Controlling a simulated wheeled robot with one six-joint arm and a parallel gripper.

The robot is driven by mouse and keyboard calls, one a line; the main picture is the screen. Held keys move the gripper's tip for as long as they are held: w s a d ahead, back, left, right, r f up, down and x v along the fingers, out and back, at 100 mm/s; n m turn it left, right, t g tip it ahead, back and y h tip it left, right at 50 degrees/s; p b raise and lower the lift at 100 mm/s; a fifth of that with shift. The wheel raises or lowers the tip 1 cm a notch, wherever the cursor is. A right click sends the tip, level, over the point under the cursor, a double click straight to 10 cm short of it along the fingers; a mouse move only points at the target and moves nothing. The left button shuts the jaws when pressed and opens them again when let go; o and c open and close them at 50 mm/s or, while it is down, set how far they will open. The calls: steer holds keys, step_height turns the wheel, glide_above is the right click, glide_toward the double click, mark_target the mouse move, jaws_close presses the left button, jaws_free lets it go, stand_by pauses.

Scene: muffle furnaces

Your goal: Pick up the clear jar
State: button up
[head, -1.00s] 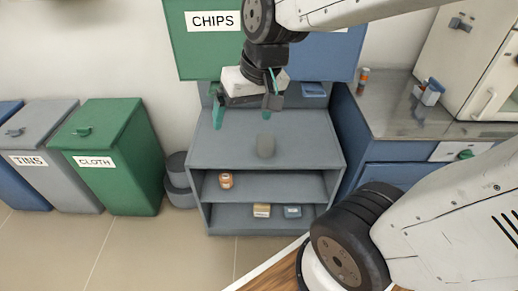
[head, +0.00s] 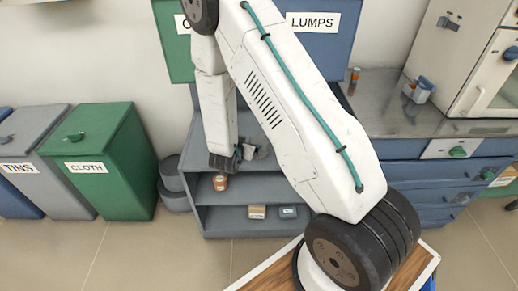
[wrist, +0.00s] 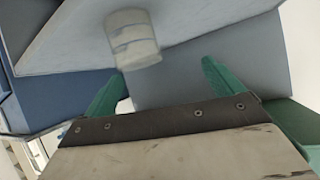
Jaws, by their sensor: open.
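The clear jar (wrist: 134,38) is a pale, see-through ribbed cylinder on the grey shelf unit's top. In the wrist view it is beyond my fingertips, closer to the left finger, with a gap to both. My gripper (wrist: 165,72) has two green fingers, spread apart with nothing between them. In the head view my arm covers most of the gripper and the area around the jar, so their contact cannot be judged there.
The grey shelf unit (head: 203,187) holds an orange jar (head: 220,182) and small boxes (head: 257,212) on lower shelves. Bins, including a green one (head: 115,175), stand left.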

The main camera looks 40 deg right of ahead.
mark_target(262, 141)
steer(key=s+d+f+h, duration=0.2)
steer(key=shift+s+d+f, duration=0.2)
steer(key=shift+f, duration=0.2)
steer(key=x, duration=0.7)
steer(key=shift+w+d, duration=0.25)
steer(key=shift+w, duration=0.05)
steer(key=c, duration=1)
